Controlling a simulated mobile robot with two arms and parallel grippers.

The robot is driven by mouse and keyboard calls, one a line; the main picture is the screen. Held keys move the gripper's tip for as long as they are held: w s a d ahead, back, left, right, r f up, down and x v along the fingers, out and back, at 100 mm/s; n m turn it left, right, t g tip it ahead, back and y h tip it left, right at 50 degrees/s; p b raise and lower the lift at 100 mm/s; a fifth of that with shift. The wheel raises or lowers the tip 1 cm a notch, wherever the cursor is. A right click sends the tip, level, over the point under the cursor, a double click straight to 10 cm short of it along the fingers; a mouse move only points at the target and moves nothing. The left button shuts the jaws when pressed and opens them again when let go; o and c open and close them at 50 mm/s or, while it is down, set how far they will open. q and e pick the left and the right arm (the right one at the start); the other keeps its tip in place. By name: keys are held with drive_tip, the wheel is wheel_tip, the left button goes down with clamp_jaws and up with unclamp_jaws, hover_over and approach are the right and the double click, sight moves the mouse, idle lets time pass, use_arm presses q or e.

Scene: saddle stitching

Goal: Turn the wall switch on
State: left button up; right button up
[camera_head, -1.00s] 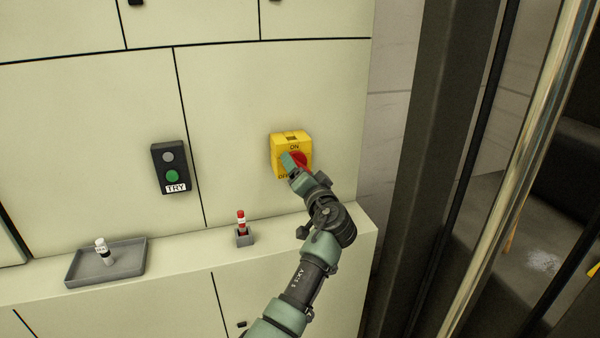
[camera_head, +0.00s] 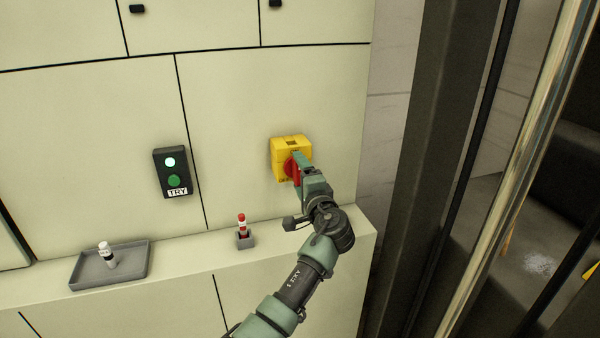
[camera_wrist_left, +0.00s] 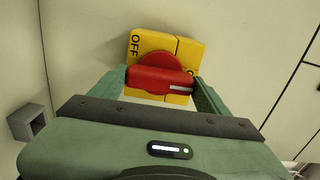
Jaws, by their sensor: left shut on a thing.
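The wall switch is a yellow box (camera_head: 288,146) with a red rotary knob (camera_head: 290,168) on the pale wall panel. My left gripper (camera_head: 298,160) is shut on the red knob and hides part of it and its lettering. In the left wrist view the knob (camera_wrist_left: 160,78) sits between my two fingers, in front of the yellow plate (camera_wrist_left: 165,42). OFF is readable at the plate's left; the partly hidden lettering at right starts with O. The knob's white mark lies on that right side. My right gripper is not in view.
A black TRY box (camera_head: 172,192) left of the switch has a lit upper lamp (camera_head: 170,162) and a green button (camera_head: 174,181). On the ledge below are a grey tray (camera_head: 135,272) with a white-capped vial and a small holder (camera_head: 245,241) with a red-capped vial. A dark frame (camera_head: 420,150) stands at right.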

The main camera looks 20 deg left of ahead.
use_arm(q)
drive_tip(key=shift+r, duration=0.2)
idle(0.4)
drive_tip(key=o, duration=1.2)
drive_tip(key=shift+o, duration=0.8)
drive_tip(key=shift+w+f, duration=0.1)
drive_tip(key=shift+f, duration=0.05)
drive_tip(key=b+v, duration=0.2)
drive_tip(key=v, duration=0.5)
drive_tip(key=shift+s+d, duration=0.15)
drive_tip(key=shift+s, duration=0.15)
